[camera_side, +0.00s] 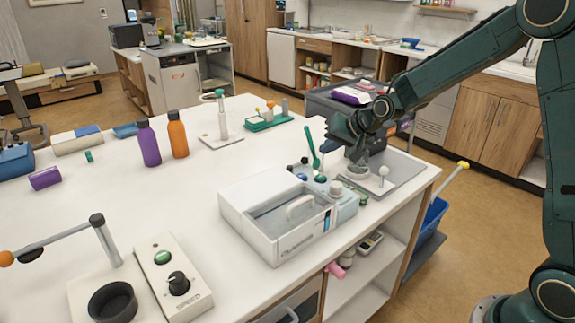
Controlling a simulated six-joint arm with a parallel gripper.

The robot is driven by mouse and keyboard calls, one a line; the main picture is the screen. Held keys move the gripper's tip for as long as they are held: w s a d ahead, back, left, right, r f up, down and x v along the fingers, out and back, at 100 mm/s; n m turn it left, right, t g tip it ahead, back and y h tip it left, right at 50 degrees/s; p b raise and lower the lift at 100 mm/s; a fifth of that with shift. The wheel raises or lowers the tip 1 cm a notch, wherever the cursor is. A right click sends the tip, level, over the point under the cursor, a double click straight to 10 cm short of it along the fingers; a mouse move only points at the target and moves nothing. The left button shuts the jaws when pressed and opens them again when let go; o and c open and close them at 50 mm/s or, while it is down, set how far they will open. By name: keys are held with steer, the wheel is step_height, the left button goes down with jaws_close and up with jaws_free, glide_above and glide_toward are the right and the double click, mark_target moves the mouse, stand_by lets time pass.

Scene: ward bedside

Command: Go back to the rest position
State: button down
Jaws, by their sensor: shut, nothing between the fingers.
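My gripper (335,140) is at the end of my dark green arm, which reaches in from the right. It is low over the right end of the white table (225,185), near a grey board (405,172) that bears a small white ball-topped post (383,171). The fingers are shut with nothing held. They are small and partly merge with the dark things behind. A green spoon-like tool (311,147) stands just left of the gripper; I cannot tell whether they touch.
A white box with a handle (262,235) stands at the front edge. A purple bottle (148,144) and an orange bottle (177,135) stand further left. A control box (172,280) is front left. A blue bin (432,217) is beside the table. The table's middle is clear.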

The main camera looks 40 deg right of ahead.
steer(key=s+a+r+n+g, duration=0.15)
steer(key=s+r, duration=0.25)
steer(key=s, duration=0.4)
steer(key=s+a+r+n, duration=0.2)
steer(key=s+r, duration=0.2)
steer(key=s, duration=0.4)
steer(key=s+a+r+n+g, duration=0.15)
steer(key=s+r, duration=0.25)
steer(key=s, duration=0.5)
steer(key=s+f+n+h, duration=0.1)
steer(key=s+n, duration=0.1)
steer(key=s, duration=0.8)
steer(key=shift+a+f, duration=0.25)
steer(key=shift+a, duration=0.1)
steer(key=shift+w, duration=0.1)
stand_by(2.4)
